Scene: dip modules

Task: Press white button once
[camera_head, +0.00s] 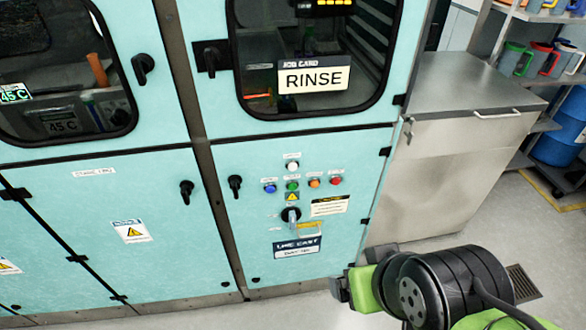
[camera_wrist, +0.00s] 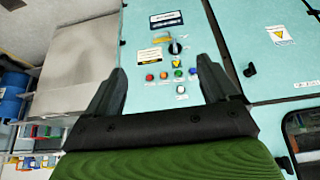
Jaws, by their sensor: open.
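The white button (camera_head: 292,165) is the topmost button on the teal cabinet's control panel. It sits above a row of blue (camera_head: 270,188), green (camera_head: 292,186), orange (camera_head: 314,182) and red (camera_head: 336,180) buttons. The wrist view shows the panel upside down, with the white button (camera_wrist: 181,89) below that row, between my finger outlines. My gripper (camera_wrist: 160,68) is open with nothing between its fingers. In the head view my gripper (camera_head: 345,286) is low and right of the panel, apart from the buttons.
A black rotary switch (camera_head: 291,214) and a "Line East" label (camera_head: 297,247) sit below the buttons. A window with a "RINSE" card (camera_head: 315,79) is above. A steel cabinet (camera_head: 447,175) stands at right. Black door handles (camera_head: 235,184) stick out left of the panel.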

